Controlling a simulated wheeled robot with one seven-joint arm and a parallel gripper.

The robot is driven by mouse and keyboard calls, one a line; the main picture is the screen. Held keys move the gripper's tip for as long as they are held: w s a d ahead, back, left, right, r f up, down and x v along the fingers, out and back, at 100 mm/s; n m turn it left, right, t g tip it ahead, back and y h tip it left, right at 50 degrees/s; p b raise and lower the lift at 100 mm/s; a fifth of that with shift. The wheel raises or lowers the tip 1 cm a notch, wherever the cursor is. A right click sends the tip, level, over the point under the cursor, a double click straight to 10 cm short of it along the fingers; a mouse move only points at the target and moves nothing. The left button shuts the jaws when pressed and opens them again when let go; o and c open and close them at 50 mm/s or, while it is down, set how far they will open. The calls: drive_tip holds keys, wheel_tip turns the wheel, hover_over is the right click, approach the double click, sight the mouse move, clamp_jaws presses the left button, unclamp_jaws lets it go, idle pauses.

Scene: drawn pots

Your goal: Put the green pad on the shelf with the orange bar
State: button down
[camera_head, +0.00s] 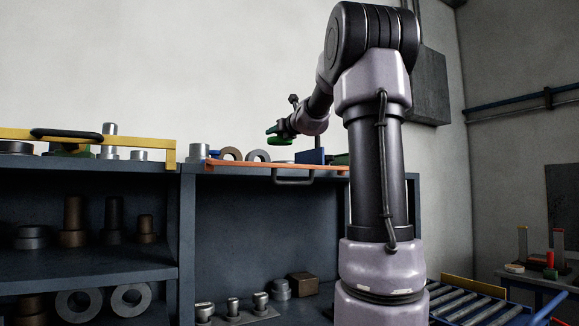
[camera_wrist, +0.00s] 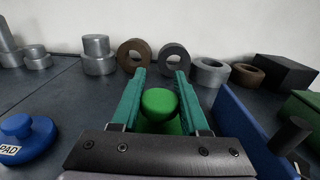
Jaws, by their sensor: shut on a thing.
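The green pad shows in the wrist view as a round green knob (camera_wrist: 159,101) over a wider green base, between the two teal fingers. My gripper (camera_wrist: 160,88) is shut on this knob. In the head view the green pad (camera_head: 281,141) hangs under my wrist, over the shelf with the orange bar (camera_head: 270,166). It looks a little above the shelf top, but I cannot tell the exact gap. The orange bar runs along the front edge of that shelf, with a dark handle (camera_head: 293,181) below it.
Behind the pad stand a brown ring (camera_wrist: 131,55), a grey ring (camera_wrist: 175,58) and metal cylinders (camera_wrist: 97,54). A blue pad (camera_wrist: 27,137) lies at left, a blue panel (camera_wrist: 243,125) at right. A yellow bar (camera_head: 85,138) fronts the left shelf.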

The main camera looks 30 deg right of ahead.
wheel_tip(320, 180, down, 8)
drive_tip(key=shift+f, duration=0.1)
idle(0.4)
drive_tip(key=shift+c, duration=2)
unclamp_jaws()
drive_tip(key=shift+f, duration=0.1)
drive_tip(key=shift+s, duration=0.35)
drive_tip(key=s, duration=1.1)
drive_tip(key=shift+s+d, duration=0.2)
drive_tip(key=shift+s, duration=0.05)
